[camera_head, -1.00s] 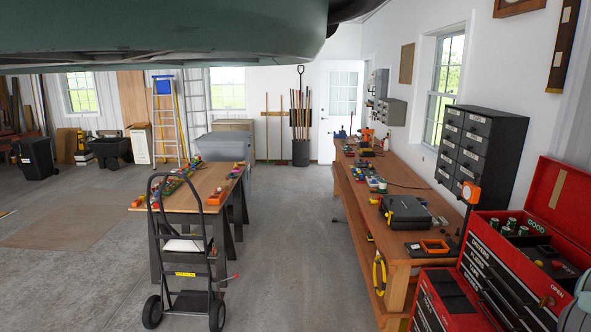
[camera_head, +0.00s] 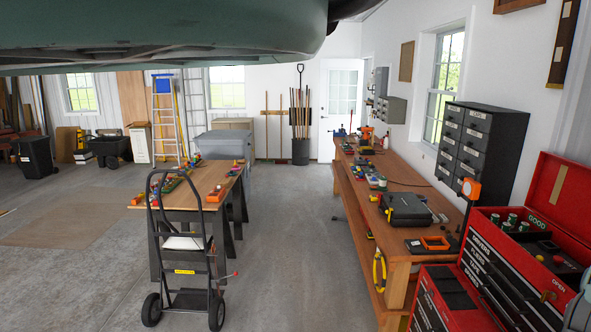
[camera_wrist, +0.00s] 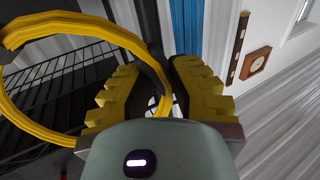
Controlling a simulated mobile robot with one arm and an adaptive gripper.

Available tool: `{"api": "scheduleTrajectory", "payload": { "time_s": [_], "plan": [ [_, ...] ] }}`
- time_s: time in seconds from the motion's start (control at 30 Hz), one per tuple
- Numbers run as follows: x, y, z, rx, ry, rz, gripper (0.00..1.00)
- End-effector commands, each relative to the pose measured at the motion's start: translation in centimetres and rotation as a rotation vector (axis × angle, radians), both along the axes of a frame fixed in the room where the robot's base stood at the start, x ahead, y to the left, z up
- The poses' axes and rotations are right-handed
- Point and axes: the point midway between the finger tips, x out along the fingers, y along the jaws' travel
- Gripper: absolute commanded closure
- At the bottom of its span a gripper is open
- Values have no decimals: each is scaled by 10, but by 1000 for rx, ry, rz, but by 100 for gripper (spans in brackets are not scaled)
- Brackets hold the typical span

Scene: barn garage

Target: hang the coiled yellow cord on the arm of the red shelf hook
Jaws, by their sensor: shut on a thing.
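The coiled yellow cord (camera_wrist: 62,24) fills the left of the wrist view as a large loop with a black wrap on its right side. My gripper (camera_wrist: 163,92) is shut on the right side of the loop, between its stepped yellow finger pads. The rest of the loop extends left of the fingers. My gripper and the held cord do not show in the head view. I cannot make out the red shelf hook in either view.
A workbench (camera_head: 405,252) runs along the right wall, with a separate yellow-and-black loop (camera_head: 379,272) at its near end. A red tool chest (camera_head: 497,268) stands at lower right. A hand truck (camera_head: 186,250) stands by the left table. The floor between is clear.

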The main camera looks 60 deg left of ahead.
Motion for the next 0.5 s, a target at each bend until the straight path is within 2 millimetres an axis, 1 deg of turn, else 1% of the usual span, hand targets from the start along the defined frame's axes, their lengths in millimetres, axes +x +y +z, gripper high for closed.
{"api": "scheduleTrajectory", "payload": {
  "time_s": [0.07, 0.1, 0.3, 0.37, 0.5],
  "plan": [
    [0, 0, 1, -2, -3, -1, 100],
    [0, 0, 1, -2, -3, -1, 77],
    [0, 0, 1, 0, -2, -1, 57],
    [0, 0, 1, 0, -1, -1, 52],
    [0, 0, 0, 0, -1, 0, 52]
  ]
}}
